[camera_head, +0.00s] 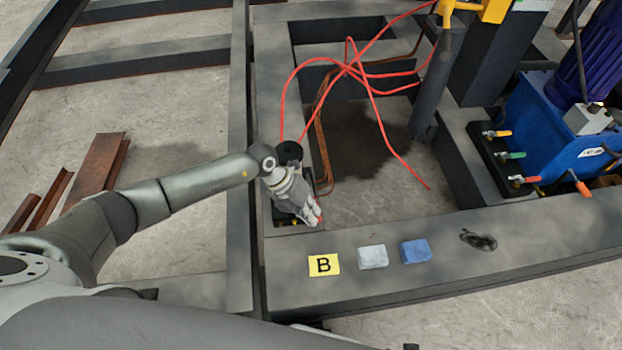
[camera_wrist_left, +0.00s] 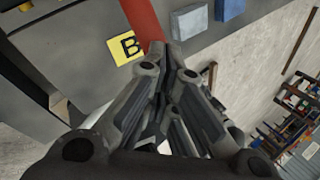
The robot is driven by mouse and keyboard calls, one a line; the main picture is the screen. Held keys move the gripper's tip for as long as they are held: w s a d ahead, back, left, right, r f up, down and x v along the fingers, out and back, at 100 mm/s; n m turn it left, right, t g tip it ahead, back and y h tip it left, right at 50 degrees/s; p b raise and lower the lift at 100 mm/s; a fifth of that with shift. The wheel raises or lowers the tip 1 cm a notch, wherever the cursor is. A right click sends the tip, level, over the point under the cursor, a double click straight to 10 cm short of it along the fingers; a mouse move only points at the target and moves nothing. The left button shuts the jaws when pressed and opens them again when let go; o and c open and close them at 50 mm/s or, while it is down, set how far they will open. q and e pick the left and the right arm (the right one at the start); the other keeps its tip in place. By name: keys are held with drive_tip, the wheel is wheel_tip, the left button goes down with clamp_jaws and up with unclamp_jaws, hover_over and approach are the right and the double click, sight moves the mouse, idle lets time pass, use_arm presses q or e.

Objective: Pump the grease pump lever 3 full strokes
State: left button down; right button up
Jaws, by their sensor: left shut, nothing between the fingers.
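My left gripper (camera_head: 313,213) is shut and empty above the near edge of the frame opening; its closed fingers also show in the left wrist view (camera_wrist_left: 168,58). A red bar (camera_wrist_left: 142,20), which looks like the pump lever, runs from the top edge of the wrist view down to the fingertips. I cannot tell whether the fingers touch it. In the head view only small red patches show at the fingertips. A dark body (camera_head: 284,216), perhaps the pump base, is mostly hidden behind the gripper. My right gripper is not in view.
A yellow "B" label (camera_head: 324,265), a pale block (camera_head: 373,257) and a blue block (camera_head: 415,251) are on the near steel beam (camera_head: 480,272). Red hoses (camera_head: 352,70) loop across the opening. A blue hydraulic unit (camera_head: 560,140) with coloured valve handles stands at right.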

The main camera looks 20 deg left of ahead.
use_arm(q)
drive_tip(key=f, duration=0.1)
drive_tip(key=s+f, duration=0.1)
drive_tip(key=shift+d+f+b, duration=0.2)
drive_tip(key=shift+f+b, duration=0.1)
drive_tip(key=shift+b, duration=0.05)
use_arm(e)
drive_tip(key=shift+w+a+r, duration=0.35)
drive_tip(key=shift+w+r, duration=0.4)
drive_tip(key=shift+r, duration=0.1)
